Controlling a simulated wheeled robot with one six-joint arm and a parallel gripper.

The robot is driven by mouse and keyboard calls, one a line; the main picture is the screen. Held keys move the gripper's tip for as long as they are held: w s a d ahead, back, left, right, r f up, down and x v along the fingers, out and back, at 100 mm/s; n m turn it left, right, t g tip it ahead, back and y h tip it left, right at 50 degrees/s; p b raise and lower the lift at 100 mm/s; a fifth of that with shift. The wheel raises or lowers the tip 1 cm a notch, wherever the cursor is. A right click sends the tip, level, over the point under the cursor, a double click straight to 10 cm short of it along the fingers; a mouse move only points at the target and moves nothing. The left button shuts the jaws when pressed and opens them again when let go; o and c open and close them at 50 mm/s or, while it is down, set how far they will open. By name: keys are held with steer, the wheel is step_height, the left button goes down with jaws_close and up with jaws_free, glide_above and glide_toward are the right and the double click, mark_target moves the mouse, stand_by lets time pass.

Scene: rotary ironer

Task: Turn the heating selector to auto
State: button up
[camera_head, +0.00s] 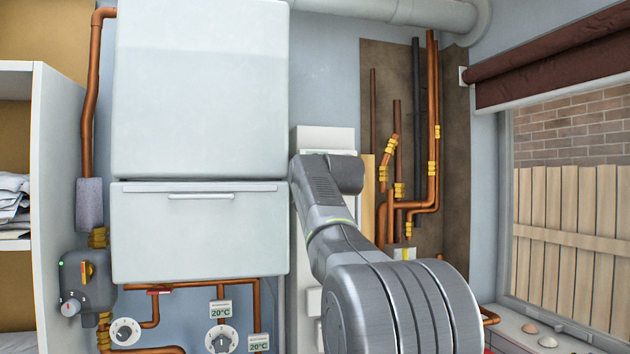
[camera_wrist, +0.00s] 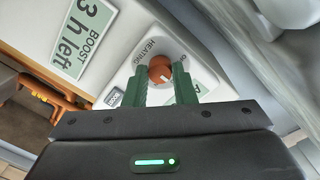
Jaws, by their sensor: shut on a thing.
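The heating selector is an orange-red round knob (camera_wrist: 160,68) on a white control panel (camera_wrist: 128,72) in the wrist view. The word HEATING is printed beside it. A pale pointer mark shows on the knob's face, towards the lower right of the picture. My gripper (camera_wrist: 160,82) has its two green fingers on either side of the knob and is shut on it. A label starting with A, right of the knob, is partly hidden by the right finger. A small dark label (camera_wrist: 114,99) lies left of the left finger, too small to read. In the head view my arm hides the knob.
A display (camera_wrist: 84,38) beside the knob reads BOOST 3 h left. In the head view, a white boiler (camera_head: 200,90) stands left of my arm. Copper pipes (camera_head: 431,130) run up the wall to the right. Dials (camera_head: 221,340) sit below the boiler.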

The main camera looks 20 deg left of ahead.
stand_by(0.3)
steer(key=o, duration=1)
steer(key=b+v, duration=0.5)
steer(key=v, duration=0.8)
steer(key=shift+s+d, duration=0.2)
steer(key=shift+s, duration=0.15)
steer(key=p+x, duration=0.5)
steer(key=x, duration=0.9)
steer(key=shift+s+d, duration=0.1)
